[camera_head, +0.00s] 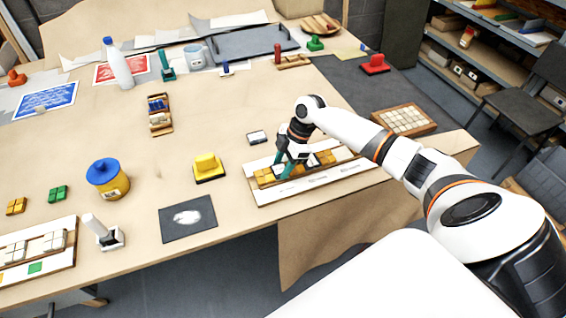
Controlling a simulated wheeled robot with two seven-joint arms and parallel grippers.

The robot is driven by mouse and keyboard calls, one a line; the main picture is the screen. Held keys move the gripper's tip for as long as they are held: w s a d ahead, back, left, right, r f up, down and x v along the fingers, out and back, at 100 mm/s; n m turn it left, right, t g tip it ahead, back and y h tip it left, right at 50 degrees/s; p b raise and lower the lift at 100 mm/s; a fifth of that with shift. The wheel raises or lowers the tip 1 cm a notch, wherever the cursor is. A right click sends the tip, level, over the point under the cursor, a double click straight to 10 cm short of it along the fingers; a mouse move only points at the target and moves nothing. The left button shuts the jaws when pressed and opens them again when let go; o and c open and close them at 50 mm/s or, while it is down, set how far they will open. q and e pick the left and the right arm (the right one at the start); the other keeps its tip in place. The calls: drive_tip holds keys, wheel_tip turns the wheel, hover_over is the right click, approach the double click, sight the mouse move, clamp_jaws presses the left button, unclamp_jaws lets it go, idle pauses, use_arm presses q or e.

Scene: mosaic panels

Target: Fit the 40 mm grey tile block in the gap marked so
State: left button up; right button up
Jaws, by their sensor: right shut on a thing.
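My right gripper (287,162) reaches down over the mosaic panel (262,193) at the table's front edge. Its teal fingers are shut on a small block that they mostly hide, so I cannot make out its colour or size. The arm and fingers cover part of the row, and I cannot read the gap's marking. A small pale grey piece with a dark edge (257,138) lies on the table behind the panel. My left gripper is out of view.
A yellow block-shaped item (208,167) and a dark sheet (188,218) lie left of the panel. A blue-lidded yellow pot (107,179) and a second panel (36,249) are farther left. A tray of pale tiles (404,120) is at right. The middle table is mostly clear.

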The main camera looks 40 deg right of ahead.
drive_tip(key=o, duration=1.1)
drive_tip(key=shift+f, duration=0.1)
drive_tip(key=shift+c, duration=0.2)
drive_tip(key=b+v, duration=0.2)
drive_tip(key=v, duration=1)
drive_tip(key=shift+f, duration=0.1)
